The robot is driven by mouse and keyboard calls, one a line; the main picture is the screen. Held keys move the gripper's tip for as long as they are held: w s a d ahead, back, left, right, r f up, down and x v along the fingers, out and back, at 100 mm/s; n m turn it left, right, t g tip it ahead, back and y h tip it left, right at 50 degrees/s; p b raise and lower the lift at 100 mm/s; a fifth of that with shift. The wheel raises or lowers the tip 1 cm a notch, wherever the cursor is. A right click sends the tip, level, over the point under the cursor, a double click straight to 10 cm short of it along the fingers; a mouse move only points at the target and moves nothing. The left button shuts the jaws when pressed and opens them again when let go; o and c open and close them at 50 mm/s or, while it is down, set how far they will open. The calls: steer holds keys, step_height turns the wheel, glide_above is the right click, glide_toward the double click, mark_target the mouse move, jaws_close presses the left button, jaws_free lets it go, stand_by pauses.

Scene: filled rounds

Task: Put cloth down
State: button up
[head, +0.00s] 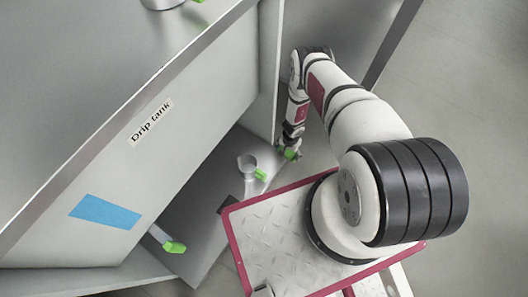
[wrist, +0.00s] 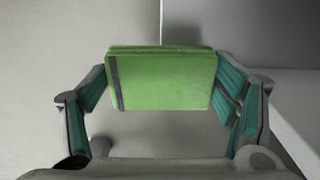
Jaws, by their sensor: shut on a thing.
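A green folded cloth (wrist: 162,82) with a dark stripe near its left edge is between the teal-padded fingers of my gripper (wrist: 162,88) in the wrist view. My gripper is shut on it. In the head view, my gripper (head: 292,146) is low beside the grey cabinet, at its right edge, with a small bit of the green cloth (head: 290,154) showing at its tip. What lies directly under the cloth is hard to make out.
A grey cabinet labelled "Drip tank" (head: 151,122) with a blue patch (head: 105,212) fills the left. A metal cup with a green handle (head: 247,166) stands on its low shelf, left of my gripper. A green-tipped handle (head: 174,247) is nearer. Open floor (head: 470,90) lies right.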

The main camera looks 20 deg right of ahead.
steer(key=b, duration=0.5)
glide_above(264, 154)
steer(key=s+d, duration=0.1)
steer(key=d, duration=0.1)
steer(key=shift+s+d+f, duration=0.2)
steer(key=shift+w+a+r+b, duration=0.15)
steer(key=shift+w+a+b, duration=0.3)
steer(key=shift+a+b, duration=0.45)
steer(key=shift+w+a+b, duration=0.2)
steer(key=shift+a+b, duration=0.1)
steer(key=shift+b, duration=0.5)
step_height(264, 154, down, 3)
steer(key=b, duration=0.3)
steer(key=shift+d+f, duration=0.1)
steer(key=shift+f, duration=0.1)
steer(key=shift+f, duration=0.1)
steer(key=o, duration=1.3)
step_height(264, 154, up, 12)
steer(key=p, duration=0.7)
